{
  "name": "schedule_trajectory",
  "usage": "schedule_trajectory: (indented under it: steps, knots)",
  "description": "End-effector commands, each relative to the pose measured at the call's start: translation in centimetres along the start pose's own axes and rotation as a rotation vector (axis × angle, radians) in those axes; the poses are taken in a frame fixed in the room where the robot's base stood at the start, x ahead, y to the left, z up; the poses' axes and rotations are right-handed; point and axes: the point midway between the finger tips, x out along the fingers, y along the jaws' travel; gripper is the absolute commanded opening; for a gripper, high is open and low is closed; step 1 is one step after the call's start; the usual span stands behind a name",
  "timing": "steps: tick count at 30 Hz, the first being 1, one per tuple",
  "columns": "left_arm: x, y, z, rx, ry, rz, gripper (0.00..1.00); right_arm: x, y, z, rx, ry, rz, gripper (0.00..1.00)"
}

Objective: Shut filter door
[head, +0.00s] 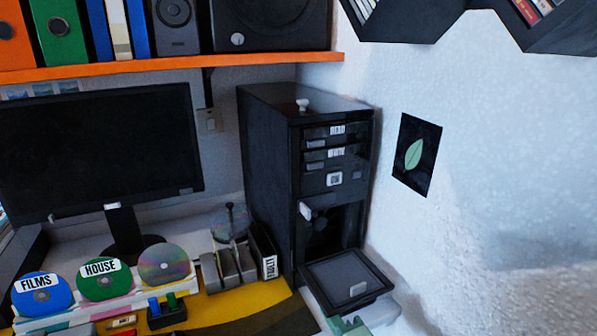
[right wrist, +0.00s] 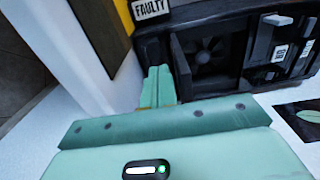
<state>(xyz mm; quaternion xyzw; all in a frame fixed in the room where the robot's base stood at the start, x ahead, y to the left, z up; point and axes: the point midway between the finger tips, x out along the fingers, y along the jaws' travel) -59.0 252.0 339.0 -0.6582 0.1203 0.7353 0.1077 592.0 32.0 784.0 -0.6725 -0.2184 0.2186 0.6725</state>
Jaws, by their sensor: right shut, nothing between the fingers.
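The filter door (head: 348,278) is a dark framed panel with a light grey tab, folded down and out from the bottom front of the black computer tower (head: 268,175). Behind it the opening (head: 325,232) is uncovered, and a fan (right wrist: 207,56) shows inside it in the right wrist view. My right gripper (head: 346,326) is at the bottom edge of the head view, just in front of the lowered door, shut and empty. Its teal fingers also show in the right wrist view (right wrist: 158,86), beside the opening. Whether they touch the door is unclear. My left gripper is not in view.
The FAULTY holder (head: 263,255) and a disc rack (head: 234,268) stand left of the tower. Labelled discs (head: 101,280) and a monitor (head: 100,145) are farther left. The white wall (head: 500,200) is close on the right. An orange shelf (head: 170,65) runs above.

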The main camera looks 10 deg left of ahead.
Motion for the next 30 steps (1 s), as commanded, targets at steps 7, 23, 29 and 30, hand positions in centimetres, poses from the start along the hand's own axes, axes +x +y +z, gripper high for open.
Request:
schedule_trajectory:
  steps: [7, 23, 29, 30]
  knots:
    - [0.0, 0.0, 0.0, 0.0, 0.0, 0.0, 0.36, 0.0, 0.0, 0.0, 0.0, 0.0, 0.0, 0.0]
    - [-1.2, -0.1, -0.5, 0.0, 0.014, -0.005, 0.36, 0.0, -1.8, 0.0, -0.002, -0.001, -0.002, 0.0]
    - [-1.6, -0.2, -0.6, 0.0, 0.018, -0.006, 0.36, 0.0, -2.2, 0.0, -0.001, 0.0, -0.001, 0.0]
    - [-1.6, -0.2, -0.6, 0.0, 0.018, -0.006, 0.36, 0.0, -2.1, 0.0, -0.001, 0.0, -0.001, 0.0]
